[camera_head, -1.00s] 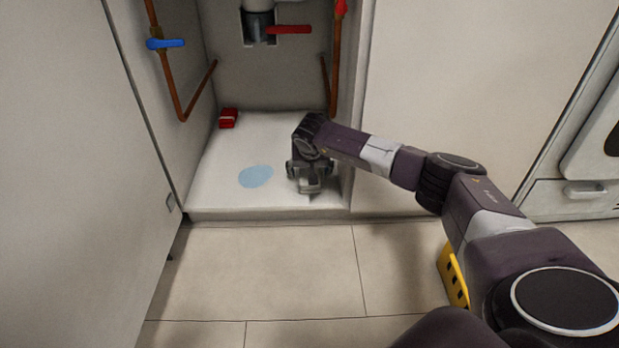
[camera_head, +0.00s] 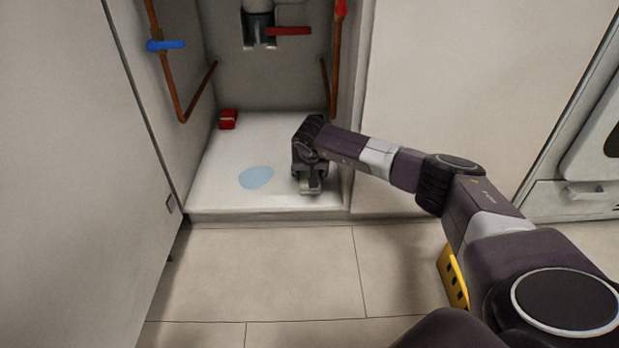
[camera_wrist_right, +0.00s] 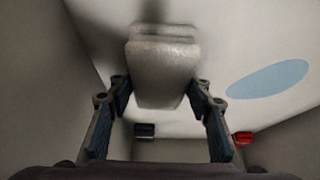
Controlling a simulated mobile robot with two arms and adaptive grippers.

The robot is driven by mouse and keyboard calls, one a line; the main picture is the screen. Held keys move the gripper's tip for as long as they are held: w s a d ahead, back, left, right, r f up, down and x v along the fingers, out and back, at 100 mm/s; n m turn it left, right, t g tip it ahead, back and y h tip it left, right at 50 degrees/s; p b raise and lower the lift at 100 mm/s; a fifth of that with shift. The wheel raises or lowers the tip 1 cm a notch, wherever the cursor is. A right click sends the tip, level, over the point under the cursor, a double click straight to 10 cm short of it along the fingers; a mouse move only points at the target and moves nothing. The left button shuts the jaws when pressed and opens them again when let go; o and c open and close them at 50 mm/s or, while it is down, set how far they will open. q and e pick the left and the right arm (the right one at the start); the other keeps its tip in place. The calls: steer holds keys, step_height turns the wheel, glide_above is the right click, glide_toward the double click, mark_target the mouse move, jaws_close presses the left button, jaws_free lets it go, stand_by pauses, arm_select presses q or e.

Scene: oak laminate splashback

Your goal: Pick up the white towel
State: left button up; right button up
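The white towel (camera_wrist_right: 163,62) is a small, thick folded bundle. In the right wrist view it lies between the two fingertips of my right gripper (camera_wrist_right: 160,88), and both tips appear to press against its sides. In the head view my right gripper (camera_head: 310,186) points down at the front right of the cabinet floor. The towel (camera_head: 310,190) there is mostly hidden by the fingers and seems low, at the floor. My left gripper is not in view.
The white cabinet floor (camera_head: 222,186) carries a flat light-blue patch (camera_head: 256,177) left of the gripper and a red object (camera_head: 228,119) at the back left. Copper pipes (camera_head: 172,85) run along the side walls. The right cabinet wall is close to my gripper. An open door (camera_head: 70,180) stands left.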

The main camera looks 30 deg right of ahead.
mark_target(309, 172)
steer(key=c, duration=0.6)
steer(key=shift+r, duration=0.1)
steer(key=shift+r, duration=0.15)
step_height(309, 172, up, 10)
steer(key=p, duration=0.7)
steer(key=shift+r, duration=0.1)
steer(key=o, duration=0.7)
steer(key=shift+c, duration=0.2)
steer(key=c, duration=0.4)
steer(key=shift+o, duration=0.2)
